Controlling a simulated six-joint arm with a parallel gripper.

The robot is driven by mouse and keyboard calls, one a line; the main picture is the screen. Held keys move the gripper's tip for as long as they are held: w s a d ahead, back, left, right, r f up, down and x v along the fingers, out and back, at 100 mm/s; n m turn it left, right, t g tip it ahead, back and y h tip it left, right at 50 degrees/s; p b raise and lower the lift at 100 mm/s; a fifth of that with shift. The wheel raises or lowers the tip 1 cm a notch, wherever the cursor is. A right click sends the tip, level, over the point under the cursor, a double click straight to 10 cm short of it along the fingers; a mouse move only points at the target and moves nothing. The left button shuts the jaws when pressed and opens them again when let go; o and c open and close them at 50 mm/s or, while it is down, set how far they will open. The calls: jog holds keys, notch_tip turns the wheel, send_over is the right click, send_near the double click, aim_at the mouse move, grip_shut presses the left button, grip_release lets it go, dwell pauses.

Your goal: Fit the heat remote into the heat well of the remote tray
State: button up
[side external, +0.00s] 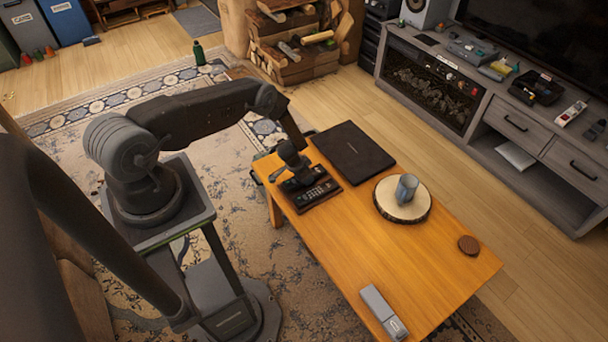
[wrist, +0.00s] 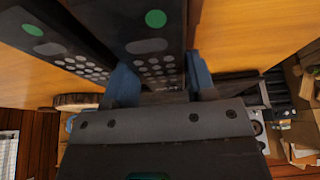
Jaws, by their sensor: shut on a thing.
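My gripper (side external: 291,165) is low over the dark remote tray (side external: 322,198) at the left end of the wooden table. In the wrist view its blue fingers (wrist: 160,80) are shut on a black remote (wrist: 155,48) with a green button, a grey oval and grey keys. I take this for the heat remote; no label is readable. A second, similar remote (wrist: 50,42) lies beside it on the left, and a remote with small keys shows in the tray (side external: 316,190) in the side view. The heat well is hidden, and I cannot tell whether the held remote touches the tray.
A closed black laptop (side external: 352,152) lies behind the tray. A grey mug (side external: 406,187) stands on a round wood slab (side external: 388,208) to the right. A brown coaster (side external: 468,245) and a grey box (side external: 383,312) lie farther off. The table's middle front (side external: 345,240) is clear.

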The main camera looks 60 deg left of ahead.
jog(key=shift+f, duration=0.55)
dwell(1.1)
jog(key=o, duration=1)
jog(key=shift+s+r, duration=0.1)
jog(key=shift+r, duration=0.05)
jog(key=v, duration=1.3)
jog(key=shift+s+r, duration=0.1)
jog(key=shift+r, duration=0.1)
